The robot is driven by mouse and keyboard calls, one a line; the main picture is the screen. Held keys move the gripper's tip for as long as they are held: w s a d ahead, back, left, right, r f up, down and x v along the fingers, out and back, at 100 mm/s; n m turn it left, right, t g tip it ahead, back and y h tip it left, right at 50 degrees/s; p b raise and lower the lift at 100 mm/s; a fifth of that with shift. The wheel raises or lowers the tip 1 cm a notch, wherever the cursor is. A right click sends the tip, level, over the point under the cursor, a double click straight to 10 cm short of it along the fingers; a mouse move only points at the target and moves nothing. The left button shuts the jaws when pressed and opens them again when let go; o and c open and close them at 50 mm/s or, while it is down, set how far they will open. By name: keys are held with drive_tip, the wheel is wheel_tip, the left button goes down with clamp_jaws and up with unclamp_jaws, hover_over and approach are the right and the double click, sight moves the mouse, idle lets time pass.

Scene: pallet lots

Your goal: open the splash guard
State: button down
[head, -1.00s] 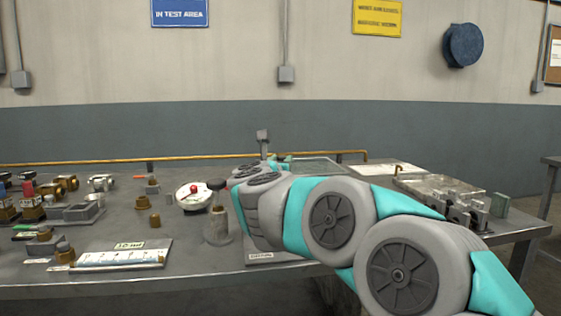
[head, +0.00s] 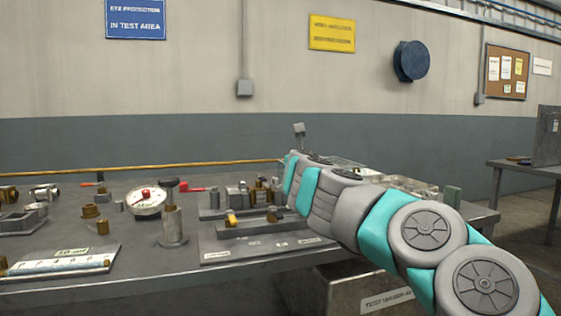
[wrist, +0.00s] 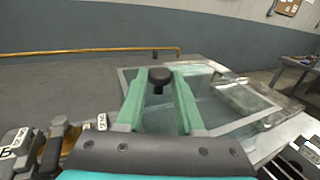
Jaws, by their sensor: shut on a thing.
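The splash guard (wrist: 236,103) is a clear panel with a pale frame, seen in the wrist view right of and behind my gripper. It looks tilted, but its exact angle is hard to tell. My gripper (wrist: 158,76) has two green fingers, shut on a dark round knob (wrist: 159,74) that shows between their tips. Whether the knob is joined to the guard's frame cannot be seen clearly. In the head view my arm hides the gripper and most of the guard.
A valve block with brass fittings (head: 240,196) stands left of my arm. A dial gauge (head: 148,203) and an upright dark-topped post (head: 172,215) stand further left. A yellow rail (head: 140,169) runs along the bench's back edge. A labelled bin (head: 372,290) sits below the bench.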

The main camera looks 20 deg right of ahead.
drive_tip(key=shift+d, duration=0.95)
drive_tip(key=c, duration=0.6)
unclamp_jaws()
drive_tip(key=shift+o, duration=0.2)
drive_tip(key=b+v, duration=0.1)
drive_tip(key=v, duration=0.7)
